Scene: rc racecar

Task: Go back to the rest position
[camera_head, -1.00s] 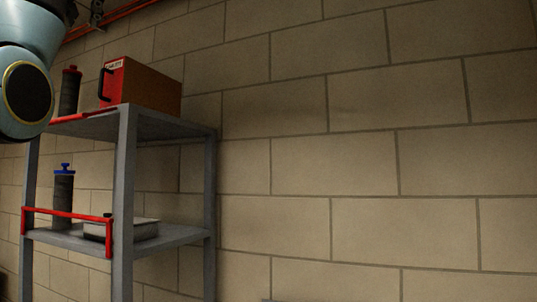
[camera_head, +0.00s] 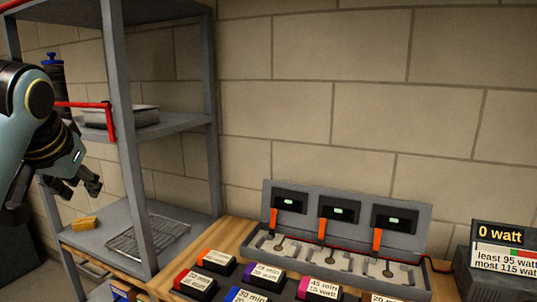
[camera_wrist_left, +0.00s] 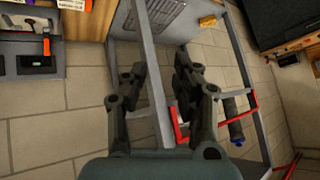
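My left gripper (camera_head: 78,188) is at the left of the head view, in front of the grey shelf rack (camera_head: 130,150). Its fingers point down, above the rack's lower shelf. My right gripper is not in either view.
A workbench holds a charger box (camera_head: 345,212) with three displays and several labelled batteries (camera_head: 195,283). A "0 watt" display (camera_head: 500,236) stands at the right. The rack carries a red rail (camera_head: 85,104), a wire tray (camera_head: 150,236) and a yellow block (camera_head: 84,224).

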